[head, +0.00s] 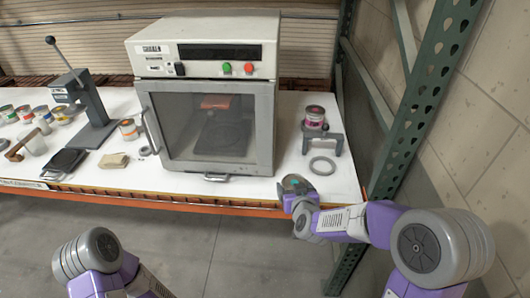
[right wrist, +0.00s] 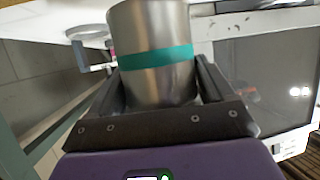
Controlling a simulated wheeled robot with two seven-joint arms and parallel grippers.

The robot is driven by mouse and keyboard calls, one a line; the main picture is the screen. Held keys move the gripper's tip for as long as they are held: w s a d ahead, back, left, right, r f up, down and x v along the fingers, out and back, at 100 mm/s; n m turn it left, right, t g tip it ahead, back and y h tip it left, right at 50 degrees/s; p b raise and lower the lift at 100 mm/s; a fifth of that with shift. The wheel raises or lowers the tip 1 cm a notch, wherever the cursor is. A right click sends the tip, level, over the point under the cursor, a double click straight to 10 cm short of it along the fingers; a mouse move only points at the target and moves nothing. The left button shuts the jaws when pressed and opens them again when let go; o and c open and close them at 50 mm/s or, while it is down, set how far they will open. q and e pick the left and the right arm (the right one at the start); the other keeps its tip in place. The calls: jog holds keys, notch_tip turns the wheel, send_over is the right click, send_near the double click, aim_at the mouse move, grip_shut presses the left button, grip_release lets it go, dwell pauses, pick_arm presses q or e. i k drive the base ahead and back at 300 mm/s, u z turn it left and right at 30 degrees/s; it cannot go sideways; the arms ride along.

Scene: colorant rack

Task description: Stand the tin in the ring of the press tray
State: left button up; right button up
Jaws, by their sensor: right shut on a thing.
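The tin (right wrist: 155,85) is bare metal with a teal band and is clamped between the two fingers of my right gripper (right wrist: 160,88). In the head view, my right gripper (head: 297,195) holds the tin (head: 295,183) roughly upright at the table's front edge, right of the cabinet. A flat grey ring (head: 322,166) lies on the white table behind and right of the tin, apart from it. A dark plate with a round shape (head: 222,135) shows dimly behind the cabinet's glass. I cannot tell which is the press tray's ring. My left gripper is out of view.
The glass-doored cabinet (head: 207,90) stands mid-table, door shut. Behind the ring, a pink-banded tin (head: 314,117) sits on a small grey stand (head: 336,144). A green rack post (head: 420,105) rises at the right. A lever press (head: 88,100) and several tins stand at the left.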

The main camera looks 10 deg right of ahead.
aim_at(65, 158)
jog(key=k, duration=0.65)
jog(key=u, duration=0.4)
jog(key=i, duration=0.55)
jog(key=u, duration=0.95)
jog(key=i, duration=0.9)
jog(key=u, duration=0.45)
jog(key=i, duration=1.1)
